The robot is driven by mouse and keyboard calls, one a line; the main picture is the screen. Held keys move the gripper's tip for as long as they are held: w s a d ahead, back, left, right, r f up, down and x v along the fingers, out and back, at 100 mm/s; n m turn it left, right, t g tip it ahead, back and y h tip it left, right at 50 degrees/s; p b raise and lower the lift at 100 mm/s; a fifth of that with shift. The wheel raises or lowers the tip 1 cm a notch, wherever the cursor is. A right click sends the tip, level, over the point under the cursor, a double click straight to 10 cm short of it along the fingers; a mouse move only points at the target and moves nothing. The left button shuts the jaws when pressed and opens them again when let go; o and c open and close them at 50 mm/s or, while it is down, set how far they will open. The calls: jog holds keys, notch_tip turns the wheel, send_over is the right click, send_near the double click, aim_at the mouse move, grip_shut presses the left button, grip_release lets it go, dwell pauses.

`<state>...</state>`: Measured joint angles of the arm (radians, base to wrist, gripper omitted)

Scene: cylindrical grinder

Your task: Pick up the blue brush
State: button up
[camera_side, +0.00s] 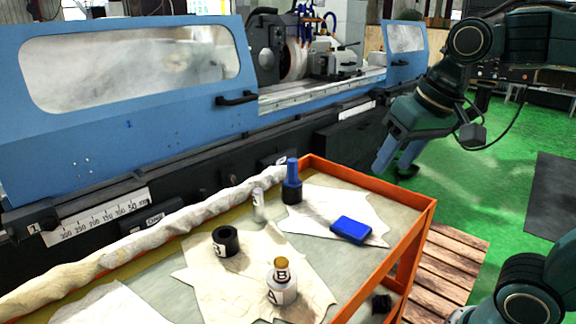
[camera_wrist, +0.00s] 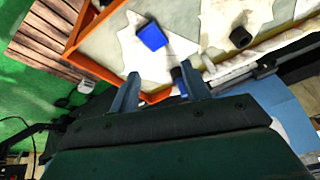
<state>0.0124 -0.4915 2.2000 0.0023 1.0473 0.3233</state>
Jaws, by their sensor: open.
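Two blue things are on the orange-edged cart. One is an upright piece with a blue top and dark base (camera_side: 292,182); the other is a flat blue block (camera_side: 350,229). I cannot tell for sure which is the brush. My gripper (camera_side: 396,160) is open and empty, in the air to the right of the cart and apart from both. In the wrist view, the flat block (camera_wrist: 152,37) shows beyond the open fingers (camera_wrist: 160,86). The upright piece (camera_wrist: 180,78) shows partly, close to the right finger in the picture.
The cart's orange rim (camera_side: 380,185) stands up around the work. The blue grinder (camera_side: 120,90) stands behind.

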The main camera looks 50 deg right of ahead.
jog(key=w+d+r+m+g, duration=0.1)
jog(key=w+r+m, duration=0.15)
jog(key=w, duration=0.35)
jog(key=w+r+m+g, duration=0.1)
jog(key=w+r+m, duration=0.1)
jog(key=w+m, duration=0.35)
jog(key=m+g, duration=0.2)
jog(key=m, duration=0.4)
send_over(293, 160)
notch_tip(293, 160, down, 3)
jog(key=shift+a+f, duration=0.1)
jog(key=shift+a, duration=0.1)
jog(key=shift+f, duration=4.3)
jog(key=shift+d+f, duration=0.1)
jog(key=shift+f, duration=2.5)
